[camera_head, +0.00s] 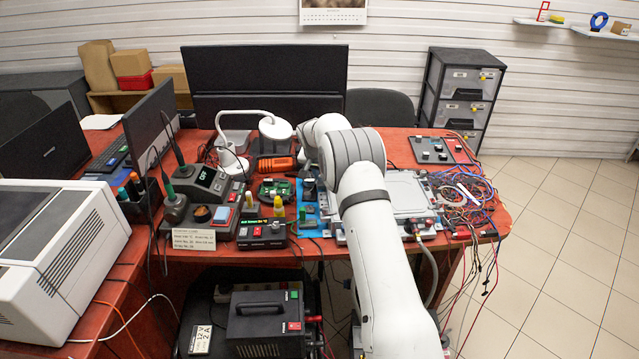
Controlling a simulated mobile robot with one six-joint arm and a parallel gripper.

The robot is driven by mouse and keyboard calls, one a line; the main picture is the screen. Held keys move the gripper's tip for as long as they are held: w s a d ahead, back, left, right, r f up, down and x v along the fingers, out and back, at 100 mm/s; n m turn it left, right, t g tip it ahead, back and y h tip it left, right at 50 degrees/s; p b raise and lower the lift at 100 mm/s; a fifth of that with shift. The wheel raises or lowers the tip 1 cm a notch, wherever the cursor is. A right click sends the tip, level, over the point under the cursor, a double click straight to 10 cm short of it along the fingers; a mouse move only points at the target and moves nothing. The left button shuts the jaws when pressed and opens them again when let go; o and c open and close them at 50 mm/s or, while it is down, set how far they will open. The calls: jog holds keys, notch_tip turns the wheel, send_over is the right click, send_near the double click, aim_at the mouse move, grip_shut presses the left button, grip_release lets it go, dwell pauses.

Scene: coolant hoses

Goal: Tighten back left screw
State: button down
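My white and grey arm rises from the lower right and bends over the red table (460,262). Its end is hidden behind its own links, so I cannot make out my gripper or anything in it. A light grey flat panel or case (405,196) lies on the table just right of the arm. The arm covers its left part. No single screw can be made out at this size, and the back left corner is hidden or unclear. A small blue mat (310,221) with small parts on it lies left of the arm.
A soldering station (203,183), a green circuit board (277,189) and an orange tool (276,163) stand left of the arm. Tangled wires (462,192) crowd the table's right end. Two dark monitors (265,75) (150,120) stand behind and left. Tiled floor (560,240) is clear at right.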

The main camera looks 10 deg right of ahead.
jog(key=m+b, duration=0.2)
jog(key=shift+w+a+f+m+g+h, duration=0.1)
jog(key=shift+a+f+m+g+h, duration=0.1)
jog(key=shift+m+g+h, duration=0.15)
jog(key=m, duration=0.1)
jog(key=m+h, duration=0.1)
jog(key=m, duration=0.1)
jog(key=shift+r+g, duration=0.25)
jog(key=shift+g, duration=0.1)
jog(key=shift+w+a+r+m+g+h+p, duration=0.15)
jog(key=shift+m+g+p, duration=0.25)
jog(key=shift+m+p, duration=0.55)
jog(key=shift+w+f+m+g+h+p, duration=0.1)
jog(key=shift+m+g+p, duration=0.4)
jog(key=shift+m, duration=0.8)
jog(key=c, duration=1.3)
grip_release()
jog(key=shift+r, duration=0.15)
notch_tip(320, 180, up, 10)
jog(key=p, duration=0.3)
jog(key=shift+f, duration=0.2)
